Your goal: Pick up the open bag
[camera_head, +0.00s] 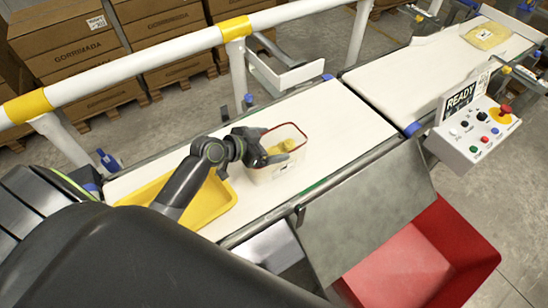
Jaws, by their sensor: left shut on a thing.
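A white see-through tub (262,176) with a dark red rim stands on the near white belt. A small yellow bag (287,146) shows inside it, partly hidden by my gripper; I cannot make out its opening. My left gripper (278,151) reaches over the tub's left rim and is shut on the yellow bag, with its fingertips partly hidden. Another yellow bag (487,36) with a pale label lies flat on the far belt at the upper right. My right gripper is not in view.
A yellow tray (216,210) lies left of the tub, partly under my arm. A control box (474,130) with a READY display stands at the right. A grey chute (370,215) slopes to a red bin (440,255). A white and yellow rail (150,55) runs behind the belt.

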